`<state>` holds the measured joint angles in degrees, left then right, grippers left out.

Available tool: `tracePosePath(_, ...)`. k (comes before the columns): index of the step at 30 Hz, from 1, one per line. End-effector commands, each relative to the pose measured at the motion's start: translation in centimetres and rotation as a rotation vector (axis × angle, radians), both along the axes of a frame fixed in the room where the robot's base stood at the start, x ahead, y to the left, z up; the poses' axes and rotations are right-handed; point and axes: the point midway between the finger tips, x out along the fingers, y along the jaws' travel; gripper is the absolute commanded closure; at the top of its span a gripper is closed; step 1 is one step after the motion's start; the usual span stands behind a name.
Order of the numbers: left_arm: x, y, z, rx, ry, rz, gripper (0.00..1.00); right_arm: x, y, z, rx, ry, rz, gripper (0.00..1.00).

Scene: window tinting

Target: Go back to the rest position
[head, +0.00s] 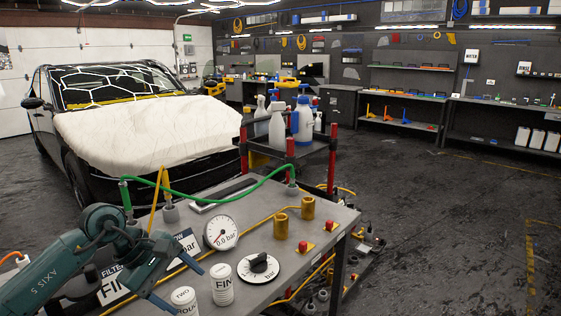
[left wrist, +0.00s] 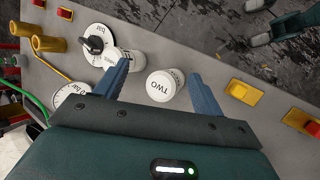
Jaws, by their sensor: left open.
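My left gripper (head: 188,288) is open above the left front of the grey workbench (head: 262,213). In the left wrist view its two blue fingers (left wrist: 158,70) are spread. A white canister marked TWO (left wrist: 160,88) shows between them, apparently below and not gripped. A second white canister (left wrist: 131,63), marked FIN in the head view (head: 222,285), is partly hidden behind one finger. My right gripper is not seen in the head view.
A pressure gauge (head: 221,232) reading 0.0 bar, a black bar knob (head: 259,265) and brass cylinders (head: 281,226) stand on the bench. A green hose (head: 215,201) arches over it. A cart with spray bottles (head: 277,124) and a covered car (head: 145,130) stand behind. Floor at right is clear.

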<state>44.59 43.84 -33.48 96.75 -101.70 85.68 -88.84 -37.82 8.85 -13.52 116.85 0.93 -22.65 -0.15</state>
Motion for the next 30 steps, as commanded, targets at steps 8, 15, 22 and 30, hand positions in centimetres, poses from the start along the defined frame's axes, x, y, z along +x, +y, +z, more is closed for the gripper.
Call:
tracePosePath(8,-7.0,-15.2,-0.1,-1.070,0.706,0.431,0.31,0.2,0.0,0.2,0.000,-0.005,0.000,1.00)
tracePosePath(15,-7.1,-12.6,-2.6,-1.837,1.683,1.110,0.31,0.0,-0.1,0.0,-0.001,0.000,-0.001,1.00)
tracePosePath(22,-12.4,-7.4,-15.0,1.373,-1.552,-1.103,0.31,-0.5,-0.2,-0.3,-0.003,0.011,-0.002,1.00)
tracePosePath(30,-20.2,-6.7,-22.5,0.885,-1.120,-0.852,0.31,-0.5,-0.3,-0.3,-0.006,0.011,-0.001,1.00)
